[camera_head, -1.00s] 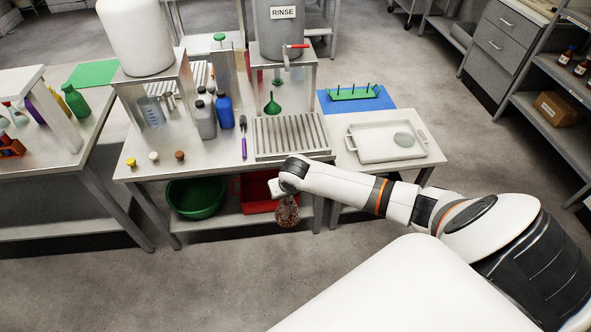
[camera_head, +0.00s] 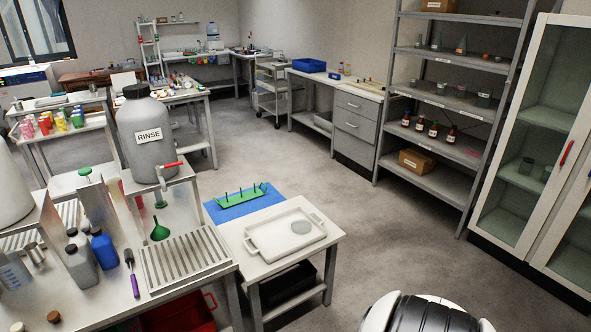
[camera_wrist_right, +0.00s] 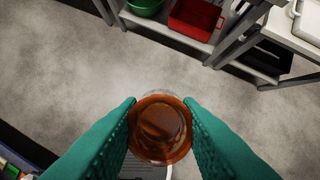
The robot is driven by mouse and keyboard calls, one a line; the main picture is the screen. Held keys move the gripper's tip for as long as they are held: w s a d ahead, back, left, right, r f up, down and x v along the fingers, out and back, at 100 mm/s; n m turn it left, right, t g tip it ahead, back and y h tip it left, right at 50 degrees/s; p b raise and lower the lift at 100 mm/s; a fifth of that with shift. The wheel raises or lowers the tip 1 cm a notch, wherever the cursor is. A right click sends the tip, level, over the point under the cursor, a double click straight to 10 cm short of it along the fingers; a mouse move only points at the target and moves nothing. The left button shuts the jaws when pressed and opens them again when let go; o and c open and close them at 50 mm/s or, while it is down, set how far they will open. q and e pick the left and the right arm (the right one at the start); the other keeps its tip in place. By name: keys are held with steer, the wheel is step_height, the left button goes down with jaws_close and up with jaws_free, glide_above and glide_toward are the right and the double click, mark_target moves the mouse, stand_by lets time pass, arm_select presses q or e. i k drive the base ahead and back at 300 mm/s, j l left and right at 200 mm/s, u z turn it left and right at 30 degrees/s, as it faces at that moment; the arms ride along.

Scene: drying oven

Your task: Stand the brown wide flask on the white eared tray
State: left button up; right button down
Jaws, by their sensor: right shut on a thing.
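The brown flask (camera_wrist_right: 160,130) shows in the right wrist view, seen from above by its round amber top. My right gripper (camera_wrist_right: 160,128) is shut on it, with a green-padded finger on each side, and holds it above the open floor. The white eared tray (camera_head: 259,245) lies on a small table in the head view, with a round greyish disc (camera_head: 301,227) on it toward the right. A corner of the tray also shows at the top right of the wrist view. The flask and right gripper are outside the head view. My left gripper is in neither view.
A blue mat (camera_head: 238,207) with a green peg rack (camera_head: 241,195) lies behind the tray. The slatted drain rack (camera_head: 185,259), bottles and RINSE tank (camera_head: 147,130) stand to the left. A red bin (camera_head: 185,315) sits below. Floor to the tray table's right is clear.

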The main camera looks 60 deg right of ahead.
mark_target(272, 241)
steer(key=i+z, duration=0.25)
steer(key=z, duration=0.2)
steer(key=i+z, duration=0.25)
steer(key=z, duration=0.2)
steer(key=i+z, duration=0.2)
steer(key=z, duration=0.2)
steer(key=i+j+z, duration=0.3)
steer(key=i+j, duration=0.75)
steer(key=i, duration=0.1)
